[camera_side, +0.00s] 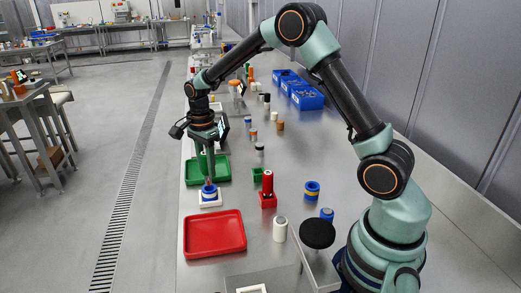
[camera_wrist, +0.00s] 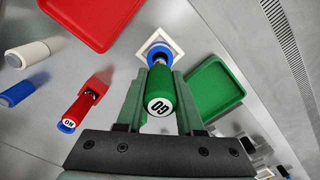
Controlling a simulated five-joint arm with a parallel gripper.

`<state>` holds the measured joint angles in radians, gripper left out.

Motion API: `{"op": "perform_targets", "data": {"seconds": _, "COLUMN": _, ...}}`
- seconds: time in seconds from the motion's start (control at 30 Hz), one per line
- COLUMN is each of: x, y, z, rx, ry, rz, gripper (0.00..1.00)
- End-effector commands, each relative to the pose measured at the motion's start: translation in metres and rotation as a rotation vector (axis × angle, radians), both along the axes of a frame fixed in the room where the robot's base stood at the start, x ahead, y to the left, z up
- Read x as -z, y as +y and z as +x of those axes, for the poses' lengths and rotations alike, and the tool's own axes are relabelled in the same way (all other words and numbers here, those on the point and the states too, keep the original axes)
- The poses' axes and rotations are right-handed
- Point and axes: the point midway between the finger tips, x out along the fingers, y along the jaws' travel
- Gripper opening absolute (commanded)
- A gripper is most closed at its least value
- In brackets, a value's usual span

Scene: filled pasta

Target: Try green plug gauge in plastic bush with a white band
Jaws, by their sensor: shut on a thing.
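My gripper (camera_wrist: 158,95) is shut on the green plug gauge (camera_wrist: 161,88), whose white end marked GO faces the wrist camera. In the side view my gripper (camera_side: 208,176) points down just over a blue bush (camera_side: 209,190) on a white square plate (camera_side: 211,202). The wrist view shows the blue bush (camera_wrist: 150,56) beyond the far end of the gauge, inside the white plate (camera_wrist: 172,38). The gauge lines up roughly with the bush. The gauge hides much of the bush, and I cannot tell how far the tip is inside or make out a white band.
A red gauge (camera_side: 267,182) stands in a red holder (camera_side: 268,202); a green holder (camera_side: 258,174) is beside it. A red tray (camera_side: 215,252) lies in front, a green tray (camera_side: 193,172) behind. A yellow-banded blue bush (camera_side: 312,190) and white cylinder (camera_side: 280,230) stand right.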

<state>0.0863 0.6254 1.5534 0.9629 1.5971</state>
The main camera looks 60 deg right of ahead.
Motion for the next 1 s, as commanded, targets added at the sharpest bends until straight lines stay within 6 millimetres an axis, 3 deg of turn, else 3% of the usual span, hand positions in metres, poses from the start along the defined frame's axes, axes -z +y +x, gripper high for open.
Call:
{"op": "perform_targets", "data": {"seconds": 0.6, "x": -0.029, "y": 0.000, "z": 0.000, "rx": 0.000, "ry": -0.003, "rz": 0.000, "gripper": 0.00}}
{"op": "perform_targets", "data": {"seconds": 1.0, "x": -0.033, "y": 0.000, "z": 0.000, "rx": 0.000, "ry": -0.001, "rz": 0.000, "gripper": 0.00}}
